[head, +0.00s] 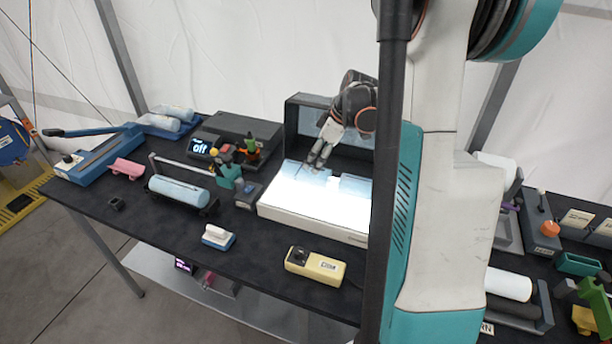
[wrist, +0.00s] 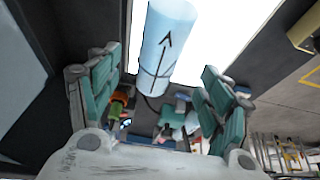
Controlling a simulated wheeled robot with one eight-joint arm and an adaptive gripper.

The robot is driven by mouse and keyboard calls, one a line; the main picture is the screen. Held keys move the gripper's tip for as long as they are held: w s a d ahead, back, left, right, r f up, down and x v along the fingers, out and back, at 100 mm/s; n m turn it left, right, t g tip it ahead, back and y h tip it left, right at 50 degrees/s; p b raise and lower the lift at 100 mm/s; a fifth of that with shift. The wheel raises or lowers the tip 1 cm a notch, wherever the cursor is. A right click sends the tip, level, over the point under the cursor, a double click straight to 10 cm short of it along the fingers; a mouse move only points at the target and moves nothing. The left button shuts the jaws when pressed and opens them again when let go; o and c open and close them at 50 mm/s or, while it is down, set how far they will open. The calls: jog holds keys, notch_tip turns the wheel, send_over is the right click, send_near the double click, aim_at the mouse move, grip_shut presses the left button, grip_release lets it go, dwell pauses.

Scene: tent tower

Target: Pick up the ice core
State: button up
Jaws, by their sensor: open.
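The ice core is a pale blue cylinder with a black arrow and ring lines on it; in the wrist view the ice core (wrist: 168,42) lies over the bright white panel, just ahead of the space between my fingers. In the head view a pale blue piece (head: 305,172) shows on the lit light box (head: 310,207), partly hidden by my gripper; another pale blue patch (head: 354,186) lies to its right. My gripper (head: 320,158) is open and points down at the box. In the wrist view its teal-padded fingers (wrist: 162,98) are spread with nothing gripped. Contact is unclear.
A similar blue cylinder (head: 178,190) rests on a dark cradle at left, and more lie in a blue tray (head: 158,127) behind. A dark upright panel (head: 305,125) stands behind the light box. A yellow control box (head: 315,266) and a brush-like block (head: 218,236) sit in front.

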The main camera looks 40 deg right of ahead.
aim_at(307, 172)
jog(key=b+x, duration=0.1)
jog(key=x, duration=0.3)
jog(key=b+x, duration=0.1)
jog(key=x, duration=0.3)
jog(key=shift+w+a+f, duration=0.1)
jog(key=shift+w+a, duration=0.05)
jog(key=shift+w, duration=0.15)
jog(key=c, duration=1.5)
